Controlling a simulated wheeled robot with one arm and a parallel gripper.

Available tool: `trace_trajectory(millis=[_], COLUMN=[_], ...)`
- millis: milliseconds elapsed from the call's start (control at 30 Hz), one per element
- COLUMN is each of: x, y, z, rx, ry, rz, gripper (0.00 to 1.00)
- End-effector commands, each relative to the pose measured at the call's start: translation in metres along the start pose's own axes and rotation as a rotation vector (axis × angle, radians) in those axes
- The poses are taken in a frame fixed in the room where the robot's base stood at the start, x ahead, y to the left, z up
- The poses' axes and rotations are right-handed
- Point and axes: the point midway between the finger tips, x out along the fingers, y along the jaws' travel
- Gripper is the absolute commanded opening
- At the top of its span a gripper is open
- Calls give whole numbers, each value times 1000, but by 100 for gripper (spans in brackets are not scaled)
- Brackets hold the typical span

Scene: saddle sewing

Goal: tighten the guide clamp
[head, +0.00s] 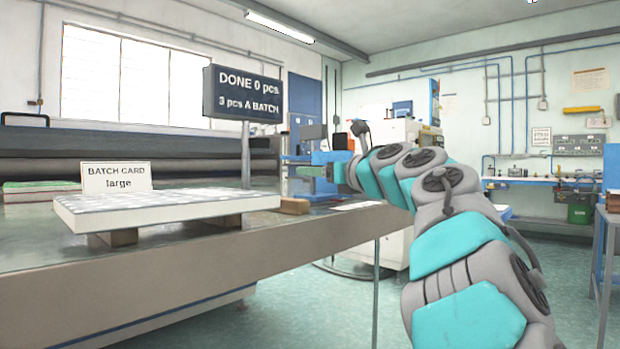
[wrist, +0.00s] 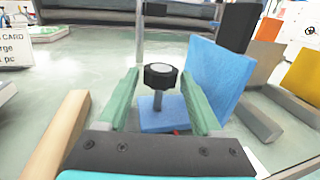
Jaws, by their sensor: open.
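The guide clamp shows in the wrist view as a black knob (wrist: 160,77) on a grey threaded stem (wrist: 158,101). The stem stands on a blue base (wrist: 165,116), and an upright blue plate (wrist: 218,75) rises just right of it. My gripper (wrist: 161,76) is open, its two green fingers on either side of the knob with a visible gap at each side. I cannot tell how deep the knob sits between the fingertips.
A sign (head: 241,94) reads "DONE 0 pcs, 3 pcs A BATCH".

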Motion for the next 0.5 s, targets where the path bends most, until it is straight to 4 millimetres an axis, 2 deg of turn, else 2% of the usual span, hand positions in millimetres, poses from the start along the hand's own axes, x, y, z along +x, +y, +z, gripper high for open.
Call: trace_trajectory(millis=[200, 500], x=[-21, -26], y=[0, 0], z=[-1, 0], rx=[1, 1], ry=[1, 0], rz=[-2, 0], gripper=[66, 66])
